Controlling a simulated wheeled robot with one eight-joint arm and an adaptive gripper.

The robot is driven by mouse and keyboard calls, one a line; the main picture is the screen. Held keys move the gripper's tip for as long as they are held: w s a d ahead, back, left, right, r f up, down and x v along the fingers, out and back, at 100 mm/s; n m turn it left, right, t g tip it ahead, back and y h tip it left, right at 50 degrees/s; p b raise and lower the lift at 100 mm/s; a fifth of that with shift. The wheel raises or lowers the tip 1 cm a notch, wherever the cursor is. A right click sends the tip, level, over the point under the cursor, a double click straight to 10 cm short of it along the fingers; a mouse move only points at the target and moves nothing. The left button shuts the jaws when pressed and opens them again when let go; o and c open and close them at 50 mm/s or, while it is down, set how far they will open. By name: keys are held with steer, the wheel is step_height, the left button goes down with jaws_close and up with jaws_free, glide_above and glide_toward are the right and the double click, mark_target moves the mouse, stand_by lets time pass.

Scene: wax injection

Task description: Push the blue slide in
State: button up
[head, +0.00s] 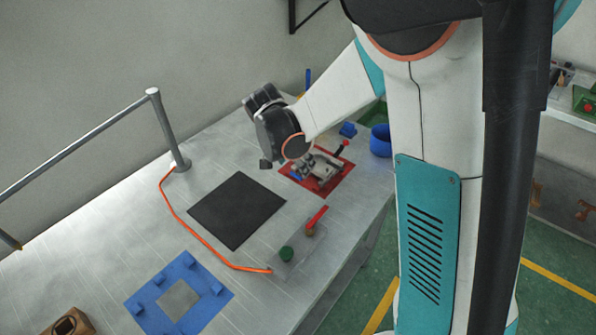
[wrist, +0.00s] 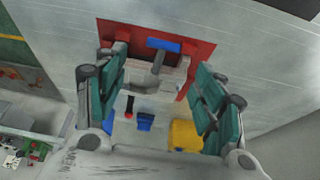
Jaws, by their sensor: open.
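The blue slide (wrist: 163,46) shows in the wrist view as a blue crossbar on a short grey stem, beside a pale metal block (wrist: 140,78). Part of the stem is visible between the bar and the block. The block sits on a red plate (wrist: 118,30). In the head view, the red plate (head: 325,190) lies near the table's right edge, and the slide's blue end (head: 296,174) shows on its left side. My gripper (wrist: 161,62) is open, with its teal fingers on either side of the block and slide. Whether a finger touches them, I cannot tell.
A black mat (head: 236,210) lies left of the plate. A red lever (head: 316,220) and green knob (head: 286,253) are in front. A blue bowl (head: 381,140) and small blue block (head: 348,129) stand behind. An orange cable (head: 185,218) crosses the table; a blue plate (head: 205,310) lies nearer.

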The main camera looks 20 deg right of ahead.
mark_target(298, 173)
steer(key=shift+b+x, duration=0.5)
steer(key=shift+x, duration=1.6)
